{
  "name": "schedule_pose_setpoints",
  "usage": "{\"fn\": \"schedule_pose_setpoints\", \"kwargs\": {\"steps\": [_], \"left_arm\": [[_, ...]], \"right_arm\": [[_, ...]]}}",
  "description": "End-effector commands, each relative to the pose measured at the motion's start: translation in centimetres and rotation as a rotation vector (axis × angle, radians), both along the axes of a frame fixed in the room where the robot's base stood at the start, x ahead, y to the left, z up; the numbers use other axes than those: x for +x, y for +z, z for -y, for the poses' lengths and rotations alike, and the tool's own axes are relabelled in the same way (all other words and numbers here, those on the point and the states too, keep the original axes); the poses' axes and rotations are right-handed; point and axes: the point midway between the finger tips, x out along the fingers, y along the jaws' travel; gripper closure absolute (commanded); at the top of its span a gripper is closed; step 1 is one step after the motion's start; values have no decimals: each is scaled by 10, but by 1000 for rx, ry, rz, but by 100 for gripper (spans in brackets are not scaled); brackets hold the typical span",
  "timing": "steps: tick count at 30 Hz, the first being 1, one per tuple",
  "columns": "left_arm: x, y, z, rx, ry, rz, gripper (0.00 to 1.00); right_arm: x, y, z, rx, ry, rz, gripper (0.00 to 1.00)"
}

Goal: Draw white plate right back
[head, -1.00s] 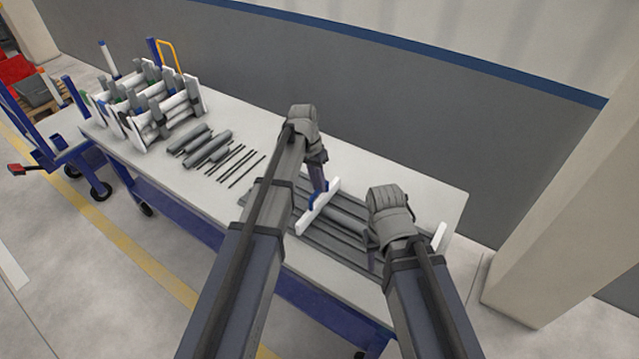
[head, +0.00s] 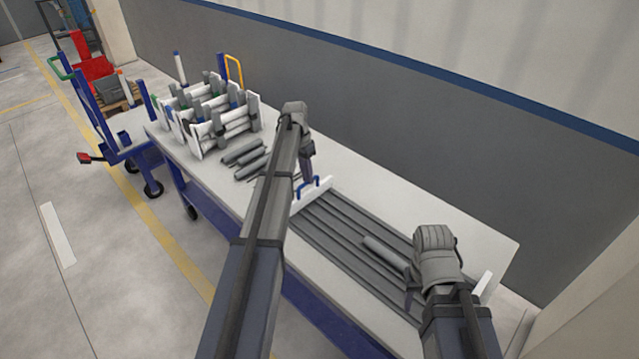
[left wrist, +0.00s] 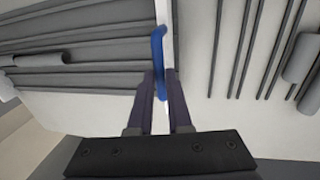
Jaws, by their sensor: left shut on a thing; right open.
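A white plate (head: 325,189) with a blue handle (head: 305,188) stands at the left end of the long dark grey slats on the table. My left gripper (head: 307,180) is shut at this handle. In the left wrist view the white plate (left wrist: 163,112) is edge-on between my left fingers (left wrist: 161,92), with the blue handle (left wrist: 158,55) above them. My right gripper (head: 411,295) is open near the right end of the slats, its fingers partly hidden. Another white plate (head: 484,285) shows at the right end, partly hidden by my right arm.
A short grey pipe (head: 383,251) lies on the slats (head: 345,235), left of my right gripper. Several short grey pipes (head: 242,153) lie left of my left arm. A rack of white panels and pipes (head: 212,118) stands at the table's far left. Bare tabletop (head: 400,185) lies behind the slats.

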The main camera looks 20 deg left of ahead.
Motion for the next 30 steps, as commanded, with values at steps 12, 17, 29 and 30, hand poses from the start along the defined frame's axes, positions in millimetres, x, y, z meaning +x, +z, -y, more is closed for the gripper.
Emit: {"fn": "schedule_pose_setpoints", "kwargs": {"steps": [12,17,29,30], "left_arm": [[6,0,-14,4,2,2,100],[7,0,-15,6,3,4,81],[5,0,-13,2,1,1,53],[5,0,-13,2,1,1,53]], "right_arm": [[0,0,0,0,0,0,53],[0,0,0,0,0,0,53],[0,0,0,0,0,0,53],[0,0,0,0,0,0,53]]}}
